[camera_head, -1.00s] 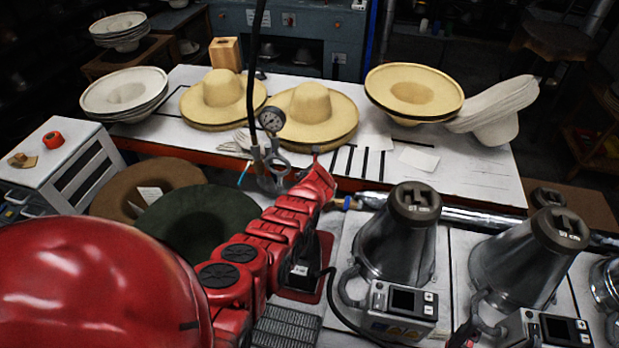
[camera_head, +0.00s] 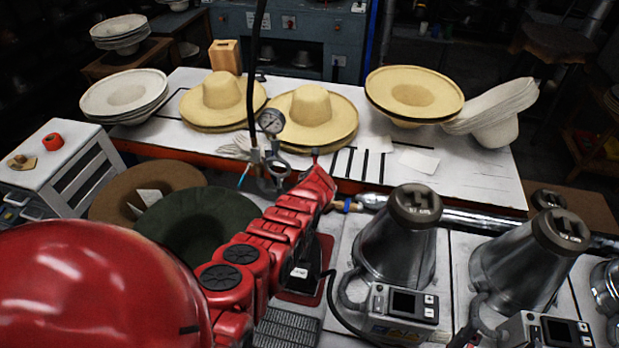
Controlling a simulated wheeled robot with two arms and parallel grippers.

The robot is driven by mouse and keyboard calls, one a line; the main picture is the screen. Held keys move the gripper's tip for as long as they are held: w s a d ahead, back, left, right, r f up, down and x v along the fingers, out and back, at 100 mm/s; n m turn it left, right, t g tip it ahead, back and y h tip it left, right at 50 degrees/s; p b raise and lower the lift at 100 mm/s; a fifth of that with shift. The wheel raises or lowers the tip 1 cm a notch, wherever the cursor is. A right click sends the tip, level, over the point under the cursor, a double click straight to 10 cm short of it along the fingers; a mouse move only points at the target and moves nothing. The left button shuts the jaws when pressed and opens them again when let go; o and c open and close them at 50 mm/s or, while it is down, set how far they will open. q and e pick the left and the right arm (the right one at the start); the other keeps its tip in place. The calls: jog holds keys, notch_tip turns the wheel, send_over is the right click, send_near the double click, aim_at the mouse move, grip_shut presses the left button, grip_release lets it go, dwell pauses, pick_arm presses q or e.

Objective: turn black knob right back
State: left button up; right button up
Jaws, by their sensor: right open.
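Two round black ribbed discs sit on the red segmented body, a nearer disc (camera_head: 218,276) and one behind it to the right (camera_head: 240,253). Dark caps also top two metal cones, the left cap (camera_head: 415,206) and the right cap (camera_head: 561,232). I cannot tell for certain which of these is the black knob. The red segmented body (camera_head: 285,222) slants up to the right across the middle. The jaws of my right gripper are hard to pick out among the red and dark parts, and nothing is seen held. My left gripper does not show.
A white table (camera_head: 480,182) behind holds straw hats (camera_head: 310,112) and pale hat stacks (camera_head: 495,108). A pressure gauge (camera_head: 271,121) hangs on a black hose. A large red dome (camera_head: 95,285) fills the lower left. Control boxes (camera_head: 403,305) stand before the cones.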

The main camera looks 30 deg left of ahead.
pick_arm(q)
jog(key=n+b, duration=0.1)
jog(key=b, duration=0.2)
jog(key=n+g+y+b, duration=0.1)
jog(key=b, duration=0.2)
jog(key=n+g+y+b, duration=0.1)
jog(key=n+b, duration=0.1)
jog(key=b, duration=0.1)
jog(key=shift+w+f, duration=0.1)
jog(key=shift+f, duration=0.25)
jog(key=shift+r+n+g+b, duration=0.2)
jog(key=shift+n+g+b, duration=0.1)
jog(key=shift+b, duration=0.3)
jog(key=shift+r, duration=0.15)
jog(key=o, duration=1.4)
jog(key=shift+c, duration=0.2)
